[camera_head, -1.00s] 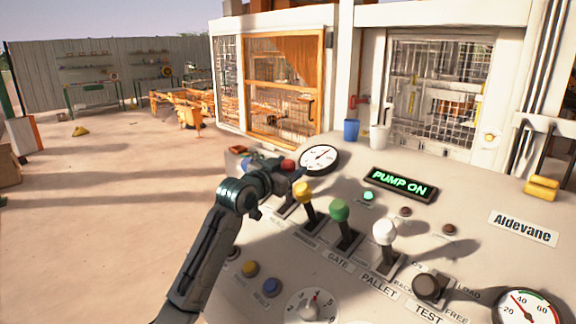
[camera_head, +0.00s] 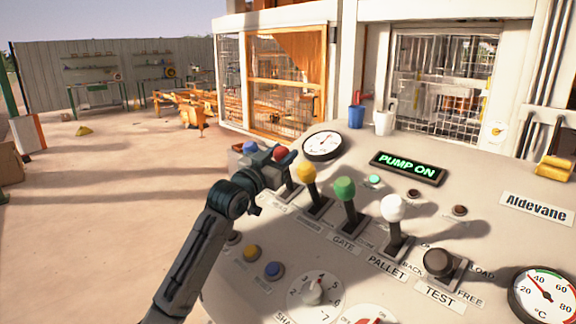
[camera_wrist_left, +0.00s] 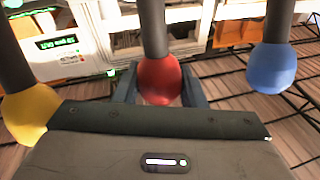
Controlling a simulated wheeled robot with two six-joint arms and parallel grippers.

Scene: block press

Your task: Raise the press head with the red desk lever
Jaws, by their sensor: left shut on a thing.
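My left gripper (camera_head: 286,156) reaches in from the left and is shut on the red knob. In the left wrist view the red knob (camera_wrist_left: 158,80) sits between the two fingers of my left gripper (camera_wrist_left: 159,88). The lower part of the red lever is partly hidden by my gripper in the head view. My right gripper is not in view. I cannot make out the press head clearly.
Green (camera_head: 344,189) and white (camera_head: 394,207) lever knobs stand farther right on the desk (camera_head: 330,245). A display (camera_head: 408,168) reads PUMP ON. A round gauge (camera_head: 323,145) is behind the levers. A caged machine (camera_head: 285,85) stands beyond. Open floor lies left.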

